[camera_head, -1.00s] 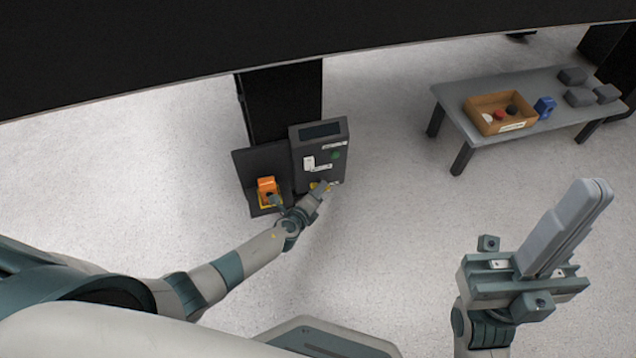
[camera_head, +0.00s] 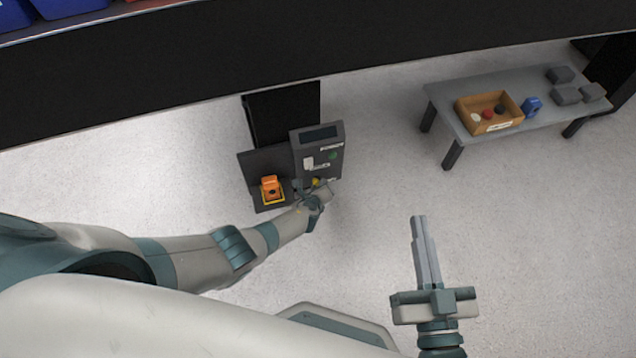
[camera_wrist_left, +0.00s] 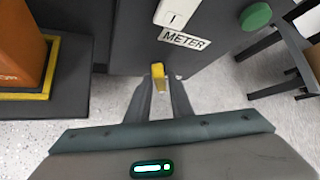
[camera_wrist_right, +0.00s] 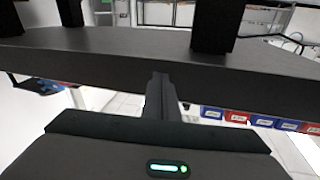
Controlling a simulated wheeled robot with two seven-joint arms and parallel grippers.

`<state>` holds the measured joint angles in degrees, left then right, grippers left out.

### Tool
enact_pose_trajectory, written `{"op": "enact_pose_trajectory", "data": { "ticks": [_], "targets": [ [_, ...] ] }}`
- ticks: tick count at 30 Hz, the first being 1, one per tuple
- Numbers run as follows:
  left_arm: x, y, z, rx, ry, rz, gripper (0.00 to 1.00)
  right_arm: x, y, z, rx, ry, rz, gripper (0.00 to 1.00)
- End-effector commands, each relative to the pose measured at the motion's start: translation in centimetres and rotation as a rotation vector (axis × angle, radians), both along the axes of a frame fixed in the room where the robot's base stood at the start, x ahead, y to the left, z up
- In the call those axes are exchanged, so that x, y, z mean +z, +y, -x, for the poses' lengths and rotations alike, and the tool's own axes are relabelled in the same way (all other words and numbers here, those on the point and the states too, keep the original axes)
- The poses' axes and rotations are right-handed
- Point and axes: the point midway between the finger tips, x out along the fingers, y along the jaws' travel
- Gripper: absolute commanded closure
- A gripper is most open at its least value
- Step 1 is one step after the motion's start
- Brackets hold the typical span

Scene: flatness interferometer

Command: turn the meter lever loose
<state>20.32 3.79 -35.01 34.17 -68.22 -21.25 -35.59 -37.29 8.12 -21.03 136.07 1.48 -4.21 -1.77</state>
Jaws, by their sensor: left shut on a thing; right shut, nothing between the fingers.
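The dark grey meter box (camera_head: 322,152) stands at the middle of the head view, with a small screen, a white switch and a green button. In the left wrist view its METER label (camera_wrist_left: 180,40) is sharp. The yellow lever (camera_wrist_left: 158,74) sits below that label at the box's lower edge. My left gripper (camera_wrist_left: 159,98) is shut on the yellow lever, one finger on each side. In the head view my left gripper (camera_head: 318,190) partly hides the lever. My right gripper (camera_head: 420,222) is shut and empty, out in free space at the lower right.
An orange block (camera_head: 270,186) in a yellow-edged square sits on a dark base left of the box. A grey table (camera_head: 460,100) at the right holds a wooden tray (camera_head: 488,127), a blue item (camera_head: 532,106) and grey blocks. A dark shelf edge (camera_head: 300,65) crosses above.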

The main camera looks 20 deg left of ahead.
Motion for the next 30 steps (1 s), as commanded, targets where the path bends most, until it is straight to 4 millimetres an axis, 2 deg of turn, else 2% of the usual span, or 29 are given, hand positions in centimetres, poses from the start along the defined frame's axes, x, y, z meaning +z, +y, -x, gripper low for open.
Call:
{"op": "enact_pose_trajectory", "data": {
  "ticks": [6,15,20,30],
  "targets": [
    [0.3,-0.2,-0.1,0.001,0.056,-0.082,1.00,-3.4,-0.7,-0.2,0.003,0.187,0.059,1.00],
    [0.2,-0.4,-0.3,0.001,0.144,-0.212,1.00,-5.6,-1.2,0.1,0.005,0.295,0.092,1.00],
    [0.1,-0.5,-0.4,0.000,0.198,-0.293,1.00,-4.9,-0.9,-0.1,0.004,0.250,0.079,1.00],
    [0.2,-0.6,-0.4,-0.001,0.273,-0.404,1.00,-1.5,-0.2,-0.2,0.001,0.070,0.024,1.00]
  ]
}}
